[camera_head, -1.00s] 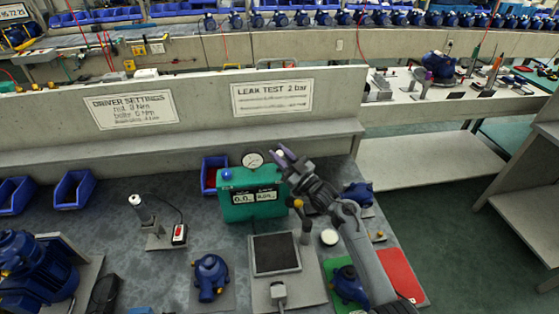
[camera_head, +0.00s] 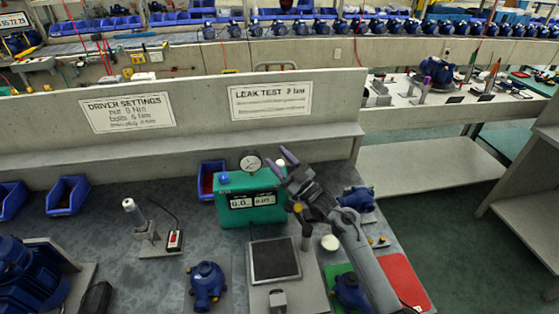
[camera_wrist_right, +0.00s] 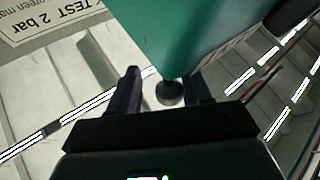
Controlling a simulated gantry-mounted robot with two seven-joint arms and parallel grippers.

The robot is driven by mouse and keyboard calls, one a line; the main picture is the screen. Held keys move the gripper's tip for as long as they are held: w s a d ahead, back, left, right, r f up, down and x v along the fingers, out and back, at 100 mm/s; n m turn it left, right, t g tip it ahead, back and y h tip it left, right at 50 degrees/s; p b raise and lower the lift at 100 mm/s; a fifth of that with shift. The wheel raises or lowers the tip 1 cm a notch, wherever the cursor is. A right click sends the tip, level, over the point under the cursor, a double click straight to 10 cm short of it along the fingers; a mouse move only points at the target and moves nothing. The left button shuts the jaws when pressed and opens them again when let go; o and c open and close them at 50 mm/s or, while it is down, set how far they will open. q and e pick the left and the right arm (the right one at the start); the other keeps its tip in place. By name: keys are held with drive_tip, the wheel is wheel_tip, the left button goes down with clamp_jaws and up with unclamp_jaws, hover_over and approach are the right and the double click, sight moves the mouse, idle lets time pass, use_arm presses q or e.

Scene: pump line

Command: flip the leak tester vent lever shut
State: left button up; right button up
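The green leak tester (camera_head: 262,213) stands on the bench with a round gauge (camera_head: 251,161) on top and small displays on its front. My right gripper (camera_head: 279,168) is at the tester's upper right corner, its fingers spread apart. A pale knob (camera_head: 281,163) shows between the fingertips. In the right wrist view the two dark fingers stand apart, with a dark rounded knob (camera_wrist_right: 170,93) between them beside the green housing (camera_wrist_right: 190,35). I cannot tell whether either finger touches it, or the lever's exact position. My left gripper is not in view.
A blue bin (camera_head: 207,180) stands left of the tester. A dark square plate (camera_head: 274,260) lies in front, with a blue pump part (camera_head: 207,284) to its left. A red mat (camera_head: 402,282) and another blue part (camera_head: 357,199) lie on the right.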

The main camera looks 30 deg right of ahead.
idle(0.3)
drive_tip(key=shift+s+f, duration=0.15)
drive_tip(key=shift+s, duration=0.05)
drive_tip(key=p+v, duration=0.1)
drive_tip(key=v, duration=0.9)
drive_tip(key=shift+s, duration=0.1)
